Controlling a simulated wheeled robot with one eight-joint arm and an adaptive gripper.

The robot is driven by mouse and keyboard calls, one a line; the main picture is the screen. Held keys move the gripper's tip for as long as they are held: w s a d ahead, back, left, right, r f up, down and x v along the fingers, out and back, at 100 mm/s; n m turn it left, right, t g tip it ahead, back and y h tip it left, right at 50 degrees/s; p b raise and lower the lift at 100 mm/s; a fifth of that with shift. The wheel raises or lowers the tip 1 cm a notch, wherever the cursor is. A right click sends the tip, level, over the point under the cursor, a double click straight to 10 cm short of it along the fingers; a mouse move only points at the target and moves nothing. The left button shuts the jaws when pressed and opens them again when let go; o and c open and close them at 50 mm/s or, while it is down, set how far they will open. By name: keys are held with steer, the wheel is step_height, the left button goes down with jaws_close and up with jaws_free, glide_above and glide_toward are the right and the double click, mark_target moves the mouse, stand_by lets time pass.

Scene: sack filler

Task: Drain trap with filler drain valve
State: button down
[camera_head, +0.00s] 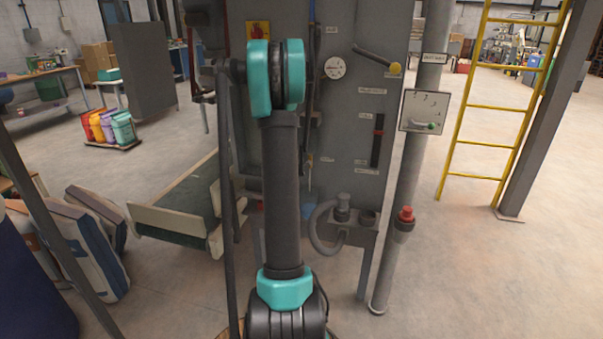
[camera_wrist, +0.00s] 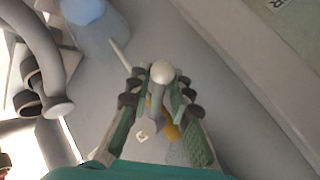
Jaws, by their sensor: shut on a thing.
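My gripper (camera_wrist: 160,85) is shut on a pale lever with a round white knob (camera_wrist: 162,72) in the wrist view. The knob sits between the fingertips, and a yellow part (camera_wrist: 171,129) shows behind it, between the fingers. No readable label marks this lever as the drain valve. A grey-blue cylinder (camera_wrist: 100,38) with a blue top stands at the upper left; I cannot tell whether it is the trap. In the head view my arm hides the gripper and the lever in front of the grey filler cabinet (camera_head: 345,100).
A curved grey hose (camera_head: 322,232) and fittings are low on the cabinet. A yellow-knobbed lever (camera_head: 395,68), a dial gauge (camera_head: 335,67) and a grey pipe (camera_head: 408,165) are at the right. Floor is free at the right.

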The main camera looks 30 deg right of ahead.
steer(key=shift+w+a+r+m+t+y, duration=0.2)
steer(key=shift+r+m+t+y, duration=0.45)
steer(key=shift+m+t+y, duration=0.25)
steer(key=shift+w+a+r+m+t+y, duration=0.1)
steer(key=shift+r+m+t+y, duration=0.6)
steer(key=shift+m+t, duration=0.3)
steer(key=c, duration=1.4)
jaws_free()
steer(key=shift+r, duration=0.1)
steer(key=v, duration=1.2)
steer(key=shift+f, duration=0.25)
